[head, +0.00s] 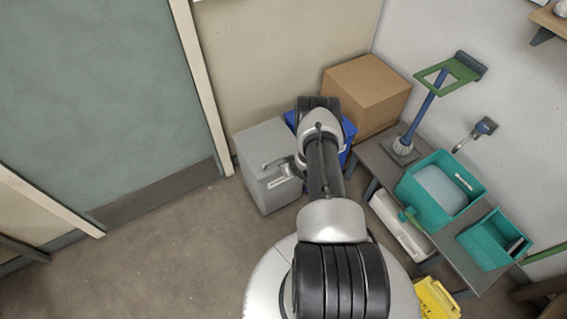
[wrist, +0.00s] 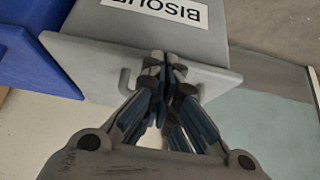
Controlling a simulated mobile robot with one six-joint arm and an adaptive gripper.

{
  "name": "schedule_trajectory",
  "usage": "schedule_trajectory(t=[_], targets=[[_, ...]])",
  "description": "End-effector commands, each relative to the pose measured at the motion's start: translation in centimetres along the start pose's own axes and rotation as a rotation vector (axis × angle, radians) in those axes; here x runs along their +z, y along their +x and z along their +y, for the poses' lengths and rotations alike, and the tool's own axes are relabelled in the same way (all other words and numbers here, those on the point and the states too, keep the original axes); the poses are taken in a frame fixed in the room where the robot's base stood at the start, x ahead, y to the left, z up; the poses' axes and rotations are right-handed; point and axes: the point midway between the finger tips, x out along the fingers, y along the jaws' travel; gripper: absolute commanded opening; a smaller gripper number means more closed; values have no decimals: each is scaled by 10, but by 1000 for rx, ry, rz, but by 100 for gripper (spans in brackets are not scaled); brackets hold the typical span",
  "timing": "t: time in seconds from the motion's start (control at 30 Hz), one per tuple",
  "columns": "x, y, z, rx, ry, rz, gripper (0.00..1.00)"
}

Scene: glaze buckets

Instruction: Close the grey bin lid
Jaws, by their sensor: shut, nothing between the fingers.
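The grey bin (head: 265,195) stands on the floor against the wall in the head view, left of my arm. Its grey lid (head: 255,143) looks flat across the top, with no gap that I can make out. In the wrist view the lid (wrist: 95,55) shows as a flat plate against the bin body, which has a white label (wrist: 165,10). A bar handle (wrist: 125,82) shows on either side of my fingers. My gripper (wrist: 165,62) is shut and empty at the lid's edge. Its tips overlap the lid in the picture; I cannot tell whether they touch it.
A blue bin (wrist: 30,60) stands right beside the grey one, mostly behind my arm in the head view. A cardboard box (head: 368,92) is behind it. A bench (head: 375,155) with teal tubs (head: 475,185) is at right. Open floor (head: 170,260) lies to the left.

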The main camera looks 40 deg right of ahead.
Motion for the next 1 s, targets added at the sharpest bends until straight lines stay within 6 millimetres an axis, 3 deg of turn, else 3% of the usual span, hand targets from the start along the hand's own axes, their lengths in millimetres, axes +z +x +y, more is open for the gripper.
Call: schedule_trajectory(t=[0.23,0.77,0.87,1.0], targets=[[16,16,0,3,-1,72,0],[20,19,0,4,-2,86,0],[18,18,-1,4,-2,85,0],[0,9,-5,3,-4,90,0]])
